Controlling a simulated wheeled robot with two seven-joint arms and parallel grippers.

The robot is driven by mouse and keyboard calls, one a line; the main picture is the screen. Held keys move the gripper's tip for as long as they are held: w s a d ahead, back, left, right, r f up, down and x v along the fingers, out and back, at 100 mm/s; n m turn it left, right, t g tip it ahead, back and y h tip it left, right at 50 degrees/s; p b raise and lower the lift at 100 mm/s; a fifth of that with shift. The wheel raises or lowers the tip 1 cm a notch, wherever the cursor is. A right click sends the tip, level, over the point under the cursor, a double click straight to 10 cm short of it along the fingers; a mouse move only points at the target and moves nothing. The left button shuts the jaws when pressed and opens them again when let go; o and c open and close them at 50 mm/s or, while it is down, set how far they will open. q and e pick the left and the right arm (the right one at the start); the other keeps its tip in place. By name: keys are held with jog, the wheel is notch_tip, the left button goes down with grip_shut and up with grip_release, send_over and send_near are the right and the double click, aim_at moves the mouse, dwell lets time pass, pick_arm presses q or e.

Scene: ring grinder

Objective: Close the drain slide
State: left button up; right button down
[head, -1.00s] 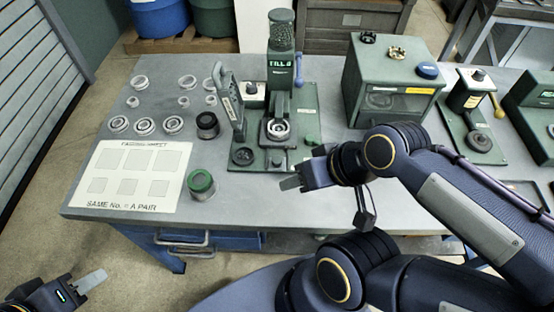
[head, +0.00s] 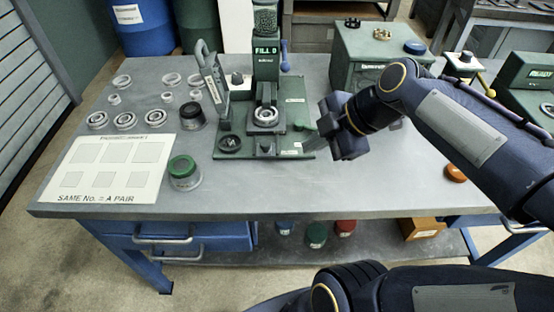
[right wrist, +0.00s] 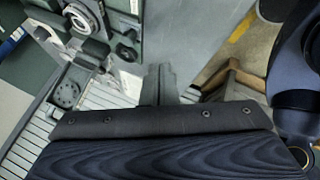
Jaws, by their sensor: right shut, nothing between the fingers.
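I cannot make out for sure which part is the drain slide. My right gripper (head: 312,144) is shut and empty, with its fingertips at the front right corner of the base plate; contact cannot be told. In the right wrist view its fingers (right wrist: 160,86) point toward the machine. My left gripper is out of view.
A round dark dial-like part (head: 229,143) is at the base's front left. A green-lidded jar (head: 184,172), a dark jar (head: 191,116), several metal rings and a white sheet (head: 108,168) lie to the left. A green box (head: 375,55) stands behind my right arm. The front table strip is clear.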

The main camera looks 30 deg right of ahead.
aim_at(276, 152)
jog(key=x, duration=1)
jog(key=shift+f, duration=0.15)
jog(key=w, duration=0.2)
jog(key=shift+w+d+r+p, duration=0.2)
jog(key=shift+w+r+p, duration=0.05)
jog(key=shift+w+p, duration=0.1)
jog(key=shift+w+d, duration=0.1)
jog(key=shift+w, duration=0.6)
jog(key=shift+w+d+f+b, duration=0.15)
jog(key=shift+w+d+b, duration=0.15)
jog(key=shift+w+b, duration=0.2)
jog(key=shift+w+d+f+b, duration=0.1)
jog(key=shift+w+d+b, duration=0.3)
jog(key=shift+w, duration=0.25)
jog(key=shift+w+d, duration=0.15)
jog(key=shift+w, duration=0.15)
jog(key=shift+d+r, duration=0.1)
jog(key=shift+r, duration=0.15)
jog(key=shift+w, duration=0.1)
